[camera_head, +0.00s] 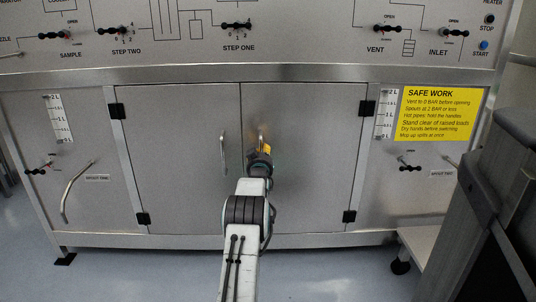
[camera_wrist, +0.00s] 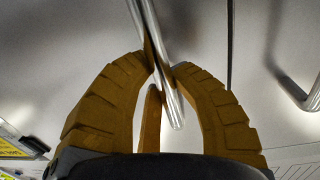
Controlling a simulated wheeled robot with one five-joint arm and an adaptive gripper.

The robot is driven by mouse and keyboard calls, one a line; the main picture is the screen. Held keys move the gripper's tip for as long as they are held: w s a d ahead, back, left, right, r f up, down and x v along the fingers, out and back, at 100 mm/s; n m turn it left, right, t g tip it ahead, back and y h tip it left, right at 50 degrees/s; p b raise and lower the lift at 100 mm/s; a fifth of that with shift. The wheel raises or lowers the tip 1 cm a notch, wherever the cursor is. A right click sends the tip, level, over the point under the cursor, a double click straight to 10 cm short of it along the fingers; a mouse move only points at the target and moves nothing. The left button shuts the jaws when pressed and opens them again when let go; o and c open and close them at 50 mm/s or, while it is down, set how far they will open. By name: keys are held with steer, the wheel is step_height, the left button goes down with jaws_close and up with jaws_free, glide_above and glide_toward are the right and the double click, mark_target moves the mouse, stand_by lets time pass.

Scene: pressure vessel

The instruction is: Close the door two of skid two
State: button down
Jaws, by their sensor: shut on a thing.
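A steel skid has two cabinet doors below its panel, a left door (camera_head: 180,165) and a right door (camera_head: 310,160). Both look flush or nearly flush with the frame; I cannot tell whether a small gap is left. No door number is legible. My gripper (camera_head: 260,150) is at the right door's handle (camera_head: 261,133), and my arm hides part of that door. In the wrist view, the yellow-brown fingers of my gripper (camera_wrist: 160,75) are closed around the metal bar handle (camera_wrist: 150,25). The left door's handle (camera_head: 223,155) stands free, and also shows in the wrist view (camera_wrist: 300,90).
A yellow safety sign (camera_head: 439,113) is right of the doors. Valve levers line the upper panel. A bent pipe (camera_head: 72,190) sticks out at the lower left. A dark upright structure (camera_head: 490,220) fills the right front. Grey floor (camera_head: 150,275) is clear before the doors.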

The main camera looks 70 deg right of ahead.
steer(key=c, duration=1)
jaws_free()
steer(key=shift+v, duration=5.95)
